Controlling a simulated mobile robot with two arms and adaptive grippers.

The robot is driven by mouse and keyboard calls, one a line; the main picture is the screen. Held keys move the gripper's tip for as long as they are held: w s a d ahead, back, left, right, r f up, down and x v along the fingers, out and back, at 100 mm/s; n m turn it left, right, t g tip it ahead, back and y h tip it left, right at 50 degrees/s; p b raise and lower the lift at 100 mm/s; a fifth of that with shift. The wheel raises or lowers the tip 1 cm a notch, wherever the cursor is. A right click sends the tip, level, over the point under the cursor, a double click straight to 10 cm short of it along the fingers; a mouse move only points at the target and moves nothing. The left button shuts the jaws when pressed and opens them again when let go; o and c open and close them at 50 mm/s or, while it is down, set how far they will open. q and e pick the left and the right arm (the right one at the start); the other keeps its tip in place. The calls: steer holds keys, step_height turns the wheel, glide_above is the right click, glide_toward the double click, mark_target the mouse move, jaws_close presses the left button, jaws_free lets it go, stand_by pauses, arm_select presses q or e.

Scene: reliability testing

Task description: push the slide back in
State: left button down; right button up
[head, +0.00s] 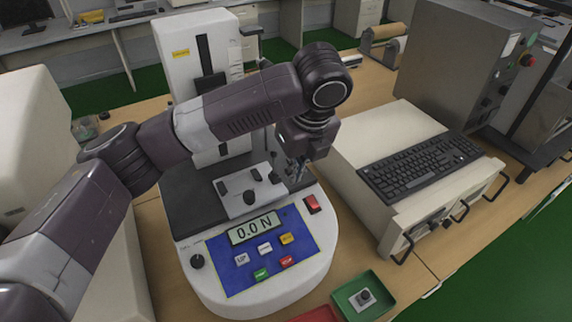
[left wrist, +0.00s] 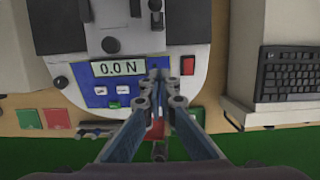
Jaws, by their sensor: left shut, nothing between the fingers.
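The force tester (head: 300,275) stands on the wooden bench, with a blue key panel and a display reading 0.0 N. A pale plate with black blocks and knobs (head: 238,206), seemingly the slide, lies on its dark bed in front of the white column. Its pale surface also shows in the left wrist view (left wrist: 122,42). My left gripper (head: 292,180) is above the tester's right side, beside the plate's right end. In the left wrist view its fingers (left wrist: 158,76) are together and empty, over the panel's right part. Contact with the slide cannot be told. My right gripper is out of view.
A beige cabinet (head: 358,150) with a black keyboard (head: 420,165) stands to the right. A green tray (head: 378,288) holding a small part and a red tray (head: 315,315) lie in front. A red switch (head: 312,204) sits near my left gripper.

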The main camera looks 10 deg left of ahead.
mark_target(280, 186)
arm_select(q)
steer(key=p+x, duration=0.2)
steer(key=x, duration=0.6)
steer(key=shift+w+a+f, duration=0.1)
steer(key=shift+a+f, duration=0.05)
steer(key=shift+f, duration=0.2)
steer(key=shift+w+a+r+p, duration=0.1)
steer(key=shift+w+a+p, duration=0.25)
steer(key=shift+w, duration=0.15)
steer(key=shift+w+a+p, duration=0.3)
steer(key=shift+w, duration=0.25)
steer(key=shift+w+a, duration=0.3)
steer(key=shift+w, duration=0.3)
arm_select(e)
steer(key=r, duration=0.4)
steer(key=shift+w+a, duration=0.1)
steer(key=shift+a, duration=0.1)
arm_select(q)
steer(key=shift+w+a, duration=0.1)
